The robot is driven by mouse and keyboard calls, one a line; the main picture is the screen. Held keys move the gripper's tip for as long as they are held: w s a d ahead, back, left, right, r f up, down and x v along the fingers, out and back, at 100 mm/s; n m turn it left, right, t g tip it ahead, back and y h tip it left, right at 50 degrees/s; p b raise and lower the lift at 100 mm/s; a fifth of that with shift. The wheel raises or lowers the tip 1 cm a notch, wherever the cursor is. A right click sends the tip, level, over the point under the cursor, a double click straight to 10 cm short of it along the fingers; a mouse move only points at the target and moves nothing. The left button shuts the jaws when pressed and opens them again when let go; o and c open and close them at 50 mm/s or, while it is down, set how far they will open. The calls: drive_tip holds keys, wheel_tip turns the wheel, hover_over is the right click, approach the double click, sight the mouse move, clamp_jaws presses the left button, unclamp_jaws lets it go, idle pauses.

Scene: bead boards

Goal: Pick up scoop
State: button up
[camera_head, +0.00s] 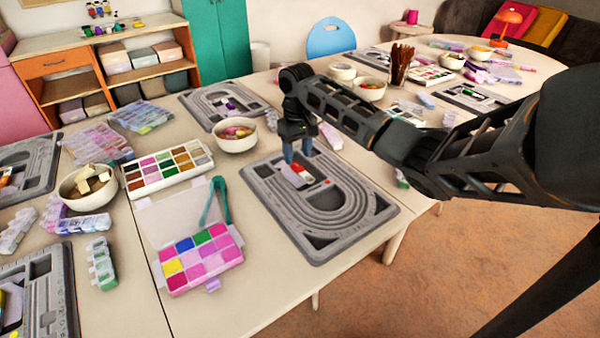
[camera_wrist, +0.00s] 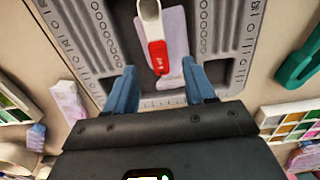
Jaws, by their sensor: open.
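The scoop has a white bowl end and a red handle (camera_wrist: 158,57). It lies on a pale flat piece (camera_wrist: 174,30) on the grey bead board (camera_wrist: 85,45). In the head view the bead board (camera_head: 276,213) is at the middle of the near table, and the scoop (camera_head: 299,168) shows only as a small red and white patch below my gripper. My gripper (camera_head: 297,153) points down with blue fingers apart. In the wrist view my gripper (camera_wrist: 161,70) has one finger on each side of the red handle, with nothing held. The gap in height is hard to tell.
Left of the board is an open bead case (camera_head: 201,258) with teal tweezers (camera_head: 215,200) by its lid. A bowl of beads (camera_head: 236,146) stands behind it. Another bead board (camera_head: 218,112) lies farther back. The table's right edge runs close to the board.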

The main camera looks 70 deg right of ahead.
sight(298, 166)
wheel_tip(298, 166, down, 4)
drive_tip(key=shift+f, duration=0.2)
clamp_jaws()
idle(0.5)
